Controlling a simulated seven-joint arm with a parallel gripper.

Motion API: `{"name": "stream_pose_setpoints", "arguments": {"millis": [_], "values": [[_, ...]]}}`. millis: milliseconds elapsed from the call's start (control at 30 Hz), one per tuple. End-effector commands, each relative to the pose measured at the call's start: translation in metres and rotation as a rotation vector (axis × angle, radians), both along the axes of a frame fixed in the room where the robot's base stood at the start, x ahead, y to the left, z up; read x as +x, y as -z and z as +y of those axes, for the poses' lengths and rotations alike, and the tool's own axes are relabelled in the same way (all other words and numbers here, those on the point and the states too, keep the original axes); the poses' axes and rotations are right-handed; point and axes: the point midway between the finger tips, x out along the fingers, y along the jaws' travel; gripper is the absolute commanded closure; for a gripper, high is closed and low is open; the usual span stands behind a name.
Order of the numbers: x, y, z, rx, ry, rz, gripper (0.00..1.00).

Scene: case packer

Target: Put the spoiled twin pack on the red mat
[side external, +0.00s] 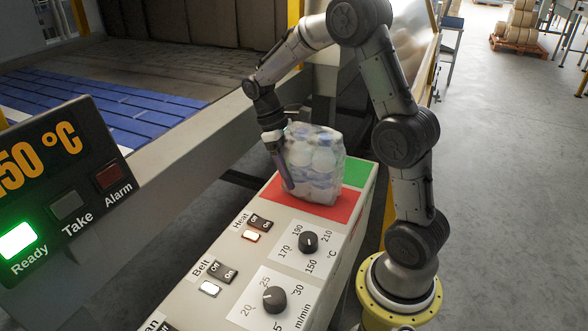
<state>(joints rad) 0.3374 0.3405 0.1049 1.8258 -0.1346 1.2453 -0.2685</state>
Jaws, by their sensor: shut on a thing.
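The twin pack (314,163), wrapped in cloudy clear film with pale, bluish contents, is upright over the red mat (338,211). Its lower edge overlaps the mat in the side external view; I cannot tell whether it touches the mat or hangs just above it. My gripper (283,165) is shut on the pack at its left side. One dark finger shows along that side; the other is hidden. The film hides any detail of spoilage.
A green mat (358,173) adjoins the red one at the far end of the control box. Dials (309,242) and switches (260,222) cover the box's near part. A display panel (62,180) stands at left with its green Ready light lit. A blue-slatted conveyor (120,105) lies behind.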

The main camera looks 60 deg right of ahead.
Motion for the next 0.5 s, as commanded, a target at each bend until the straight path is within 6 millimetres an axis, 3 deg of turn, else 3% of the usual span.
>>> {"name": "stream_pose_setpoints", "arguments": {"millis": [133,167,200,300,500], "values": [[-0.0002,0.0021,-0.0001,0.0,0.0,0.001,1.0],[-0.0002,0.0023,-0.0001,0.0,0.0,0.001,0.25],[-0.0001,0.0021,-0.0001,0.0,0.0,0.0,0.18],[-0.0002,0.0022,-0.0001,0.0,0.0,0.0,0.0],[-0.0002,0.0032,0.0001,0.001,0.0,0.001,0.0]]}}
